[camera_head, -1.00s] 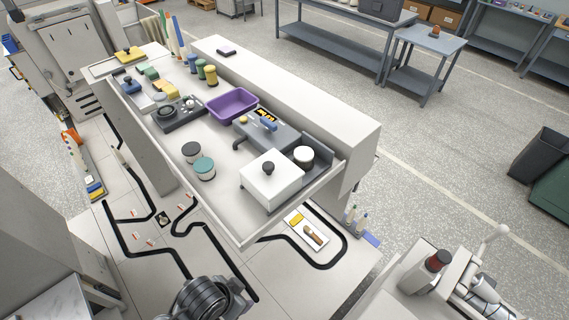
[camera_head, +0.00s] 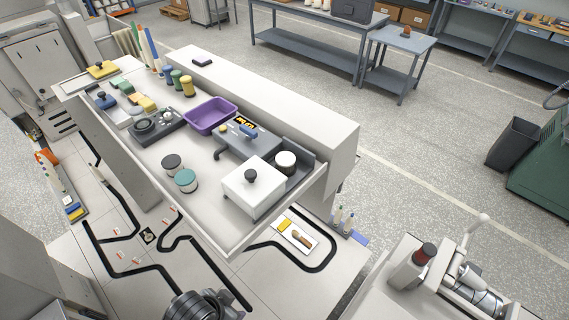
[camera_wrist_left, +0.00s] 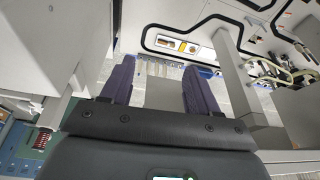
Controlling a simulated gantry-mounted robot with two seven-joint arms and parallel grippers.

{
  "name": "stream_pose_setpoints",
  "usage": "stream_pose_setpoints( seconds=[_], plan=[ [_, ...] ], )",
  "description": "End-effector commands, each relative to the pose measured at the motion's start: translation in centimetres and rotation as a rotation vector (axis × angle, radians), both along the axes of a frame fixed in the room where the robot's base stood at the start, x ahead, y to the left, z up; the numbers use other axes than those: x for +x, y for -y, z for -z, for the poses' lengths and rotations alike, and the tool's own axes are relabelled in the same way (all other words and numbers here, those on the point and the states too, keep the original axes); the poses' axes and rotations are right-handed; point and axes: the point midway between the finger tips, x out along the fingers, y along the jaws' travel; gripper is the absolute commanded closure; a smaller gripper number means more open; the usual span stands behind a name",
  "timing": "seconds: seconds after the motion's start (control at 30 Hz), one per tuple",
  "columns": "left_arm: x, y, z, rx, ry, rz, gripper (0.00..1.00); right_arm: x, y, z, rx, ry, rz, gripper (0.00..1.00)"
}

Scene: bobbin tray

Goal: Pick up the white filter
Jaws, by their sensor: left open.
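A white, round, short cylinder (camera_head: 286,161), which may be the white filter, stands in a dark grey holder (camera_head: 304,158) at the near right end of the white tray table (camera_head: 150,178). A white box with a black knob (camera_head: 254,189) stands just in front of it. My left gripper (camera_wrist_left: 159,72) shows in the left wrist view with its two dark purple fingers apart and nothing between them. Floor and a pale post lie beyond the fingers; the white cylinder cannot be made out there. My right gripper is in neither view.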

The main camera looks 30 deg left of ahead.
Motion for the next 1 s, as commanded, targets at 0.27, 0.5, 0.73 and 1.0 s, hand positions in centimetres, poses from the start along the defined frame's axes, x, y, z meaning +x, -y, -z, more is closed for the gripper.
stream_pose_setpoints(
  seconds=[0.27, 0.5, 0.73, 1.0],
  plan=[
    [0.00, 0.00, 0.01, 0.000, 0.000, 0.000, 0.40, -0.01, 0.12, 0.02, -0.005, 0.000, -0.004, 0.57],
    [0.00, 0.00, 0.01, 0.000, 0.000, 0.000, 0.38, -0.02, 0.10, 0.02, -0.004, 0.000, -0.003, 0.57],
    [0.00, 0.00, 0.01, 0.000, 0.000, 0.000, 0.22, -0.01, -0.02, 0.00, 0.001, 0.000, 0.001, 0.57],
    [0.01, -0.02, 0.03, 0.001, 0.000, 0.000, 0.22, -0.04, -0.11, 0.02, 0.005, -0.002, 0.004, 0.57]
  ],
)
